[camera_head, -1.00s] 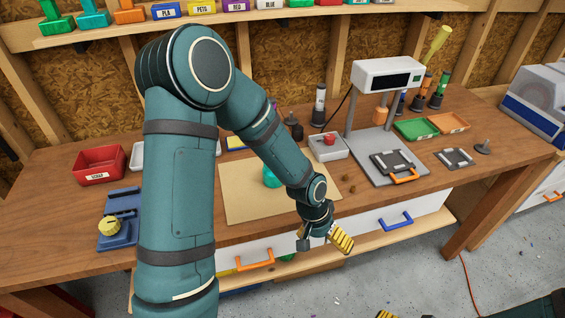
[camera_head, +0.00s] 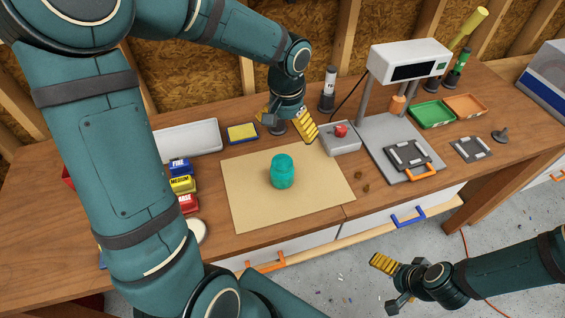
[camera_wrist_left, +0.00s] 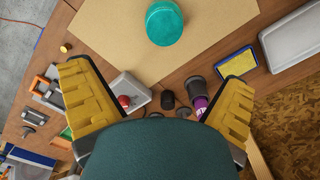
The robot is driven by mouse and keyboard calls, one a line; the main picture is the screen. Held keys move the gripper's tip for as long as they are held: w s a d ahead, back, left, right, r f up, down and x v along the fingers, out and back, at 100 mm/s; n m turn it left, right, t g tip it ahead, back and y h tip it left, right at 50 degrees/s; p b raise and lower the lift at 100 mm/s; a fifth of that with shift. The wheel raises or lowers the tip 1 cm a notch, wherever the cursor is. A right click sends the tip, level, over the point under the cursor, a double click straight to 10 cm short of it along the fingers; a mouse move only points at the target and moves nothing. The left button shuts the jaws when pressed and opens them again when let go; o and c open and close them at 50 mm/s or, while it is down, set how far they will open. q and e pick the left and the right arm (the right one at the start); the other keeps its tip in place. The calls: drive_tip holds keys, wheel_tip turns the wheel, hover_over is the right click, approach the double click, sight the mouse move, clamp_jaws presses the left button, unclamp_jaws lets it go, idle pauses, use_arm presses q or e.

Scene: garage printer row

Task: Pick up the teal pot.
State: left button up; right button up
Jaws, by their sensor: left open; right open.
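The teal pot (camera_head: 282,171) stands upright on a tan mat (camera_head: 240,209) in the head view. It also shows at the top middle of the left wrist view (camera_wrist_left: 164,23). My left gripper (camera_head: 290,127) is above the table just behind the mat, behind the pot and apart from it. Its yellow fingers are spread and empty, as the left wrist view (camera_wrist_left: 150,98) shows. My right gripper (camera_head: 387,284) is open and empty at the lower right, in front of the table and away from the pot.
A grey box with a red item (camera_head: 341,138) stands right of my left gripper. A printer (camera_head: 411,61) stands farther right. Behind the mat are a blue-yellow pad (camera_head: 242,133) and a pale tray (camera_head: 187,138). Labelled blocks (camera_head: 183,184) stand left of the mat.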

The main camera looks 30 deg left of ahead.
sight(282, 161)
use_arm(q)
drive_tip(key=f, duration=0.5)
drive_tip(key=f+b, duration=0.1)
drive_tip(key=f, duration=0.2)
drive_tip(key=shift+s+d+f, duration=0.1)
drive_tip(key=shift+s, duration=0.2)
drive_tip(key=shift+s+a+f+b, duration=0.1)
drive_tip(key=shift+a+f+b, duration=0.1)
drive_tip(key=shift+f, duration=1.1)
drive_tip(key=shift+a+f+b, duration=0.1)
drive_tip(key=shift+a+f, duration=0.1)
drive_tip(key=shift+f, duration=1.1)
drive_tip(key=c, duration=1.4)
